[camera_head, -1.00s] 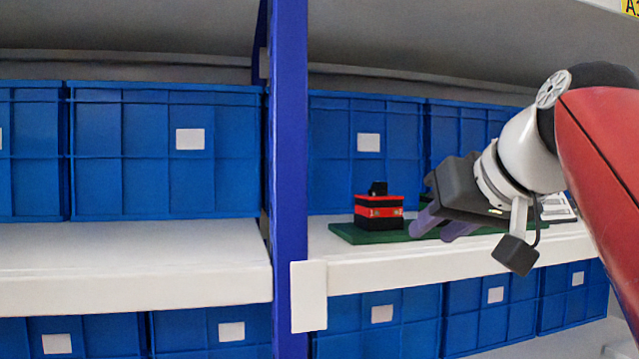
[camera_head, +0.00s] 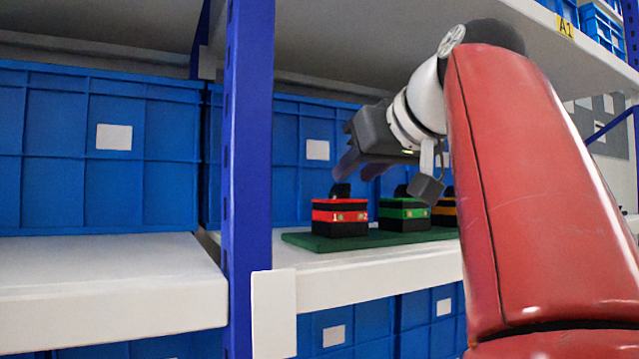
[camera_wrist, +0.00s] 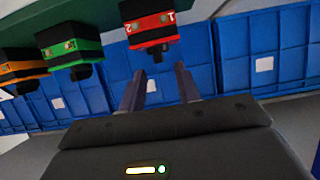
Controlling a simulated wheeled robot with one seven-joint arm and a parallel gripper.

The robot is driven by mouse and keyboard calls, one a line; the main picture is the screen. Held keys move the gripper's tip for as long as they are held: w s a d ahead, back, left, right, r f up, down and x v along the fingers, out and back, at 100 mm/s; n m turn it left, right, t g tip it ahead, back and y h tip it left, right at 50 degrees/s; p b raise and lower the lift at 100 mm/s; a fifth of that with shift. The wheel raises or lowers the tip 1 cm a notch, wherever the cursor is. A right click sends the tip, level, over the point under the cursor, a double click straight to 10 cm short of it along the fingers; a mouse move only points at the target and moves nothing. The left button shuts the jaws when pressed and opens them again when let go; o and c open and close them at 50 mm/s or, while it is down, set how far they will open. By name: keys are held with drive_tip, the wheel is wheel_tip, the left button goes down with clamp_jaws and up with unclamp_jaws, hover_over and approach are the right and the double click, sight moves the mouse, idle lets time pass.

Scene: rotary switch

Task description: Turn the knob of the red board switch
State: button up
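The red board switch (camera_head: 340,217) is a black box with a red band and a black knob (camera_head: 340,190) on top. It stands on a green board (camera_head: 318,243) on the white shelf. In the wrist view the red switch (camera_wrist: 151,28) hangs at the top, with its knob (camera_wrist: 157,52) pointing down toward the fingers. My gripper (camera_head: 355,172) is just above and right of the knob in the head view. In the wrist view my gripper (camera_wrist: 160,88) has its two purple fingers spread, with a gap between them and the knob beyond their tips.
A green switch (camera_head: 404,212) and an orange switch (camera_head: 445,211) stand right of the red one on the board. A blue upright post (camera_head: 248,150) is to the left. Blue crates (camera_head: 300,125) stand behind, and a shelf is overhead.

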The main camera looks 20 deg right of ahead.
sight(338, 200)
drive_tip(key=shift+x, duration=1.3)
clamp_jaws()
drive_tip(key=shift+a, duration=0.15)
drive_tip(key=m+h, duration=0.1)
drive_tip(key=h, duration=0.1)
drive_tip(key=a+m+h+p, duration=0.1)
drive_tip(key=m+h, duration=0.1)
drive_tip(key=shift+r+m+g, duration=0.15)
drive_tip(key=shift+m+g, duration=0.15)
drive_tip(key=shift+w+a+m+g+h+p, duration=0.15)
drive_tip(key=shift+m+g+h+p, duration=0.15)
drive_tip(key=shift+m+h+p, duration=0.4)
drive_tip(key=shift+w+a+m+g+h+p, duration=0.1)
drive_tip(key=shift+m+g+h+p, duration=0.2)
drive_tip(key=shift+m+h+p, duration=0.4)
